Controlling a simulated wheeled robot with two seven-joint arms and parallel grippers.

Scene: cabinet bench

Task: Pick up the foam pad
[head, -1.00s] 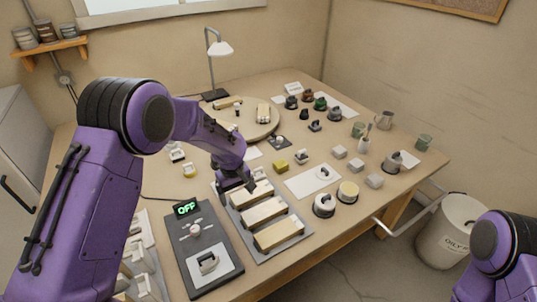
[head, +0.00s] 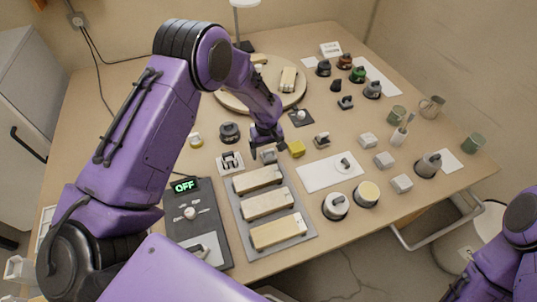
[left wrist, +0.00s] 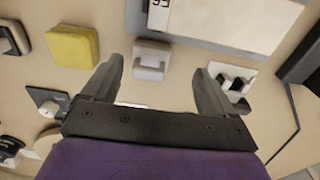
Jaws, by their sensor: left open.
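The yellow square pad (head: 296,148), which I take to be the foam pad, lies flat on the bench. It also shows in the left wrist view (left wrist: 72,46), at the upper left, outside my fingers. My left gripper (head: 268,151) is open and low over the bench, just left of the pad. In the left wrist view my left gripper (left wrist: 158,72) has its fingers apart, with a small whitish block (left wrist: 150,60) in view beyond and between the tips. Nothing is held. My right arm shows at the lower right; its gripper is out of view.
A grey tray with wooden-looking bars (head: 268,205) lies in front of my left gripper. A black device with a green OFF display (head: 185,186) stands left of it. Small fixtures, a white sheet (head: 313,180), blocks and cups crowd the bench to the right.

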